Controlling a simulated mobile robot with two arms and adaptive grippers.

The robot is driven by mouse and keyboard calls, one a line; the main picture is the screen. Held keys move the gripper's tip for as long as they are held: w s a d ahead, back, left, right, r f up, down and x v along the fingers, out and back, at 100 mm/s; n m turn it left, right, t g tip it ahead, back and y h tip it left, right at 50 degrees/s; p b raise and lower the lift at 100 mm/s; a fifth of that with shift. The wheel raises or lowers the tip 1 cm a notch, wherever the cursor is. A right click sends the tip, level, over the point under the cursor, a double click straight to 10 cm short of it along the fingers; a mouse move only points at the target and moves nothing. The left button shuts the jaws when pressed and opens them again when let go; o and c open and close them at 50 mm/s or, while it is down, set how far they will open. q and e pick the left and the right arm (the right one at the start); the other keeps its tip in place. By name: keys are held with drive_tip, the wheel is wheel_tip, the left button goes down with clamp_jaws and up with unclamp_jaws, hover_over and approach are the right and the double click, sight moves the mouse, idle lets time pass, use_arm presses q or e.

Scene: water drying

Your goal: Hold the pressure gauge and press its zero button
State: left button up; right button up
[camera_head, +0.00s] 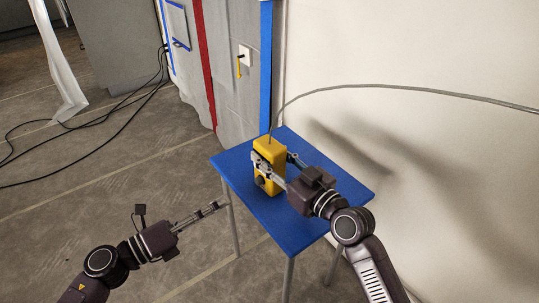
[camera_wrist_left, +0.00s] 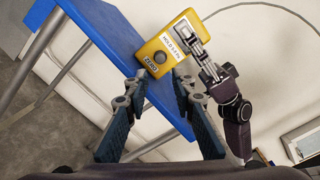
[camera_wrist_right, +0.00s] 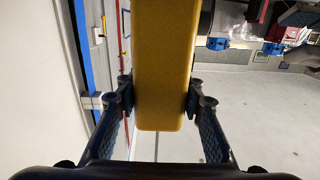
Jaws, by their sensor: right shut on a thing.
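The yellow box-shaped pressure gauge (camera_head: 268,150) stands above the blue table, a thin hose rising from its top. My right gripper (camera_head: 276,170) is shut on its sides; in the right wrist view the yellow body (camera_wrist_right: 165,70) is between both fingers. In the left wrist view the gauge's face (camera_wrist_left: 157,48) shows a label reading "HOLD" with small digits, partly covered by the right finger. Its dark round zero button (camera_wrist_left: 161,57) is near the "ZERO" label. My left gripper (camera_head: 215,208) is open and empty, left of the table and apart from the gauge.
The blue table (camera_head: 315,220) has bare surface around the gauge. A grey hose (camera_head: 400,88) arcs along the white wall at right. Black cables (camera_head: 110,118) lie on the floor at the left. The floor around my left arm is clear.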

use_arm(q)
clamp_jaws()
idle(1.1)
